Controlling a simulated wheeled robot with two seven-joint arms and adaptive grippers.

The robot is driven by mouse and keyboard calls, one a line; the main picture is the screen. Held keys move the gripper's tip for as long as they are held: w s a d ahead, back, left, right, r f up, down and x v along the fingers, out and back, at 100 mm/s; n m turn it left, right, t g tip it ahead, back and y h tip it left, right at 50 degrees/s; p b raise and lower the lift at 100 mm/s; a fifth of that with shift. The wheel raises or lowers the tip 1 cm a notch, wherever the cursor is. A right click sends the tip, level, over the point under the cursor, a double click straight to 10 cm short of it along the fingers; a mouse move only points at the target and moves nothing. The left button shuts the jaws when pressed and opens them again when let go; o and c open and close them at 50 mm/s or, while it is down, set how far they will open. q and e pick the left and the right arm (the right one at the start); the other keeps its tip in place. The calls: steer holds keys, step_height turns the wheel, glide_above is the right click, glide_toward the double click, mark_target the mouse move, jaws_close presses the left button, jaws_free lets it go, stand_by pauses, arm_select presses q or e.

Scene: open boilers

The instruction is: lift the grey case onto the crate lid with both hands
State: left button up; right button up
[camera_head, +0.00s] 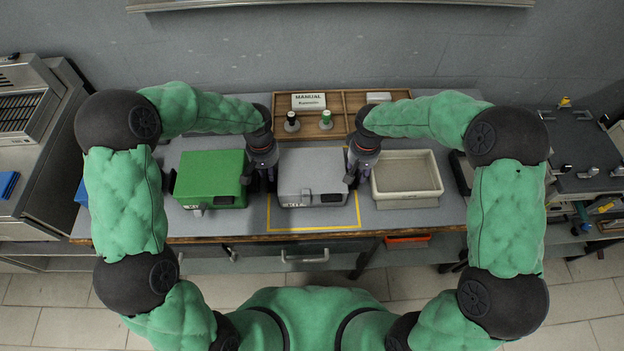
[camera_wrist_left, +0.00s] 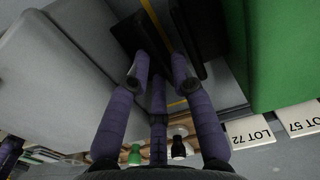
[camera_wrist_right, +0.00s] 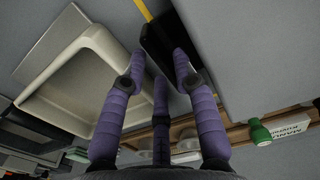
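The grey case (camera_head: 312,165) stands on the workbench inside a yellow outline, with a dark handle on each side. My left gripper (camera_head: 264,172) is at its left side, in the narrow gap beside the green case. In the left wrist view the left gripper (camera_wrist_left: 158,68) has its fingers apart at a black handle (camera_wrist_left: 128,36). My right gripper (camera_head: 354,172) is at the right side. In the right wrist view the right gripper (camera_wrist_right: 160,62) has its fingers apart at the other black handle (camera_wrist_right: 157,38). The beige crate (camera_head: 437,178) stands to the right; its top looks recessed within a rim.
A green case (camera_head: 208,172) stands close on the left. A wooden divided tray (camera_head: 345,108) with a MANUAL box (camera_head: 308,101) and knobbed items lies behind. The yellow outline (camera_head: 315,230) marks the bench. Bare bench shows in front of the grey case.

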arm_select(q)
steer(key=shift+f, duration=0.45)
arm_select(e)
steer(key=shift+f, duration=0.4)
arm_select(q)
jaws_close()
arm_select(e)
jaws_close()
arm_select(q)
steer(key=shift+r, duration=0.2)
arm_select(e)
steer(key=shift+r, duration=0.2)
